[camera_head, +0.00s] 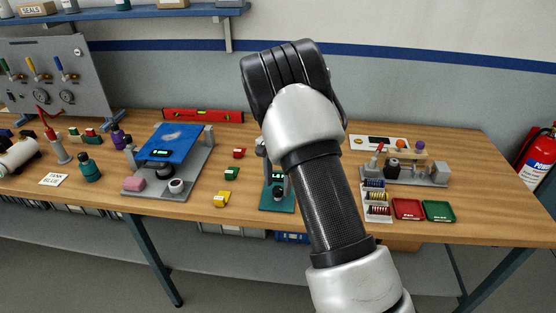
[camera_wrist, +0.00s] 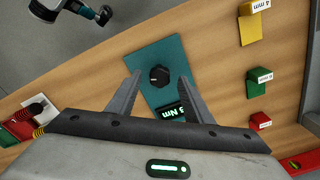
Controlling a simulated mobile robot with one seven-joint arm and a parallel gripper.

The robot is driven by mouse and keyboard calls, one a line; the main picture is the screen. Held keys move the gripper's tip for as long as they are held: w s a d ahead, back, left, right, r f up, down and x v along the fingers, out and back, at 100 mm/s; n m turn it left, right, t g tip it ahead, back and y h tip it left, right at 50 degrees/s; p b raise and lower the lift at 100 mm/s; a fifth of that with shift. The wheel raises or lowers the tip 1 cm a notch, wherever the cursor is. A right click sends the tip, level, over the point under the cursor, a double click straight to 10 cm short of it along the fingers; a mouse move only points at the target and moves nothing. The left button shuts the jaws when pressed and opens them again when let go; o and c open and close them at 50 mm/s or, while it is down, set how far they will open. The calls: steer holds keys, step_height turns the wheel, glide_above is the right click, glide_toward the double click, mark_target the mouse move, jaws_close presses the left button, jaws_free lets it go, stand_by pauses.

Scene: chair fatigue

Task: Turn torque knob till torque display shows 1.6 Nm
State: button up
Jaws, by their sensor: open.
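The torque knob (camera_wrist: 159,76) is a round black dial with a pale mark, set on a teal plate (camera_wrist: 150,55). The torque display (camera_wrist: 170,113) sits beside it, dark with green-white characters. "Nm" can be read, but the number is partly cut off by my gripper. My gripper (camera_wrist: 160,78) is open and empty, with one finger on each side of the knob in the wrist view. I cannot tell whether the fingers touch it.
Yellow (camera_wrist: 252,22), green (camera_wrist: 258,80) and red (camera_wrist: 260,121) labelled blocks lie beside the unit. A blue-topped fixture (camera_head: 168,142) stands to the left. A red tray (camera_head: 407,209) and green tray (camera_head: 439,211) lie right. A red level (camera_head: 203,115) lies behind.

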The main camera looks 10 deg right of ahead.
step_height(320, 180, up, 16)
stand_by(0.3)
steer(key=s+r+n+t+y, duration=0.1)
steer(key=s+r+n+t, duration=0.3)
steer(key=s+r, duration=1.1)
steer(key=s+f+n, duration=0.1)
steer(key=s+n, duration=0.2)
steer(key=s, duration=0.6)
steer(key=s+f+n+t+h+p, duration=0.1)
steer(key=s+f+n, duration=0.1)
steer(key=s, duration=0.6)
steer(key=shift+s+d+f+n+t, duration=0.25)
steer(key=shift+s+n+t, duration=0.05)
steer(key=shift+s+n, duration=0.1)
